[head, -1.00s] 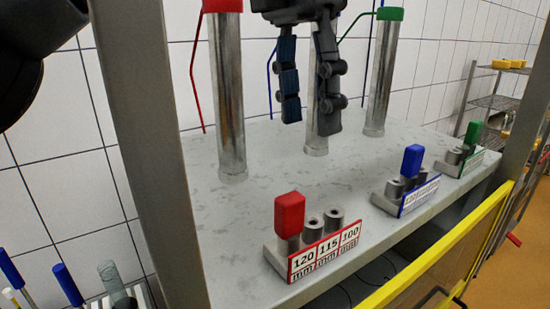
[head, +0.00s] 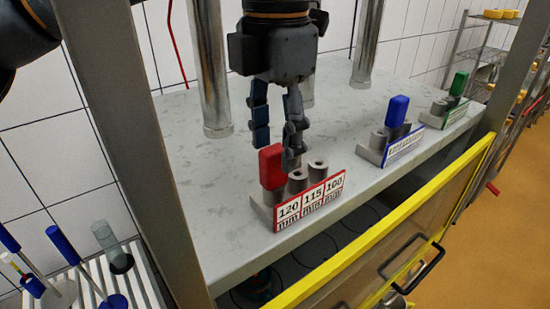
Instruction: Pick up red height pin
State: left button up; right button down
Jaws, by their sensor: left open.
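The red height pin (head: 271,167) stands upright in the 120 mm hole of the red-framed holder (head: 310,203), at the front of the grey bench. Its red block top shows, with a grey shaft below. The two other holes of this holder, marked 115 and 100, hold no pin. My left gripper (head: 275,142) points down, just behind and above the red pin in the picture. Its jaws are open and empty. I cannot tell whether a finger touches the pin.
A blue pin (head: 397,111) and a green pin (head: 458,83) stand in similar holders further right. Metal cylinders (head: 208,70) rise behind my gripper. A grey post (head: 125,130) stands at left, a yellow-edged panel (head: 400,215) in front. The bench (head: 215,235) is clear left of the holder.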

aim_at(272, 176)
pick_arm(q)
notch_tip(272, 176, down, 3)
jog(key=shift+s+a+r+p, duration=0.15)
jog(key=shift+p, duration=0.45)
jog(key=shift+f, duration=0.2)
grip_shut()
jog(key=shift+r, duration=0.1)
